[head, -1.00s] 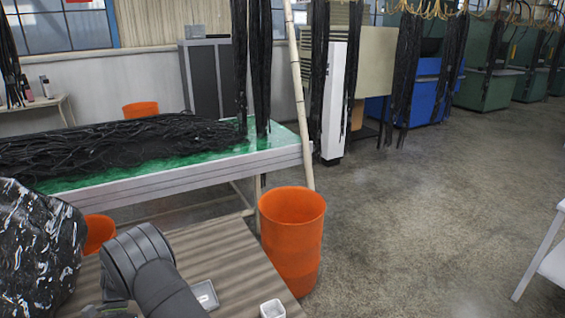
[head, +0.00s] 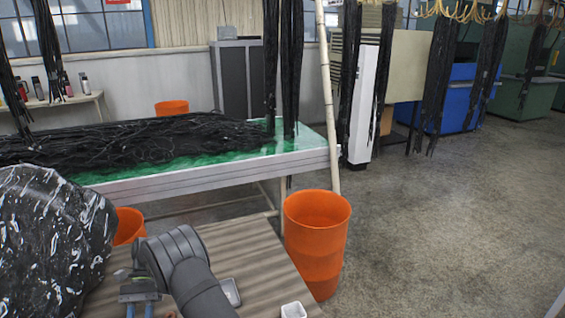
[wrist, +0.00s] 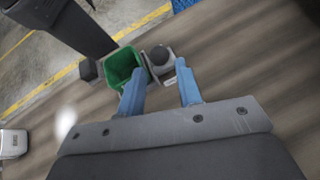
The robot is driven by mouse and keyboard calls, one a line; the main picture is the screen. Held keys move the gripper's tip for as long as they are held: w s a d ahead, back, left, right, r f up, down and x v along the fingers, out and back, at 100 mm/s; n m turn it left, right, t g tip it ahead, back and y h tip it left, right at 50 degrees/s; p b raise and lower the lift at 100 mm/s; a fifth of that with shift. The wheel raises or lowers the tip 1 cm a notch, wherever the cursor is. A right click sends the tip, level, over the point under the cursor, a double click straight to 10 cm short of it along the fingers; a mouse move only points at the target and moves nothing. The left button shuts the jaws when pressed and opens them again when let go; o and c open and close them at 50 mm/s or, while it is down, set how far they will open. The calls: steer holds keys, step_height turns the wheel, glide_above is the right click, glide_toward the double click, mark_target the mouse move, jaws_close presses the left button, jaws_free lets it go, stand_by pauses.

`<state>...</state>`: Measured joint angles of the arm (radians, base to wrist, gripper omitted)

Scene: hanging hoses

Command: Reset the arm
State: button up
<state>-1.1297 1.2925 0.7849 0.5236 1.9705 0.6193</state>
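My gripper (head: 140,308) hangs over the striped wooden bench (head: 256,258) at the lower left of the head view, pointing down. In the wrist view its two blue fingers (wrist: 159,72) stand apart with nothing held between them. A small green bin (wrist: 123,64) lies beyond the left fingertip. A grey fitting with a dark round knob (wrist: 158,55) shows beyond the gap between the fingers. I cannot tell whether the fingers touch either one. The lowest part of the gripper is cut off in the head view.
A black, white-streaked bundle (head: 48,240) stands at the left. Small trays (head: 293,310) lie on the bench. A tall orange bin (head: 317,240) stands right of it. Behind is a green-topped table (head: 205,158) heaped with black hoses (head: 130,140). The floor (head: 440,200) at right is clear.

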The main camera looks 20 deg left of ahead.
steer(key=x, duration=0.5)
steer(key=shift+s+d+f, duration=0.1)
steer(key=shift+s+d, duration=0.05)
steer(key=shift+s, duration=0.1)
steer(key=shift+s+d+r+t+y, duration=0.15)
steer(key=shift+s+d+t+y, duration=0.15)
steer(key=shift+t+y, duration=0.25)
steer(key=shift+s+d+r+t+y, duration=0.2)
steer(key=shift+s+d+t+y, duration=0.1)
steer(key=shift+t+y, duration=0.25)
steer(key=shift+s+d+n+t+y, duration=0.5)
steer(key=shift+t+y, duration=0.3)
steer(key=shift+t, duration=0.3)
steer(key=shift+s+d+t+y, duration=0.45)
steer(key=shift+s+t+y, duration=0.05)
steer(key=shift+t+y, duration=0.4)
steer(key=shift+s+d+f+t+y, duration=0.15)
steer(key=shift+s+d+t+y, duration=0.2)
steer(key=shift+t+y, duration=0.3)
steer(key=shift+s+d+f+t+y, duration=0.15)
steer(key=shift+s+d+t+y, duration=0.15)
steer(key=shift+t+y, duration=0.3)
steer(key=v, duration=1.4)
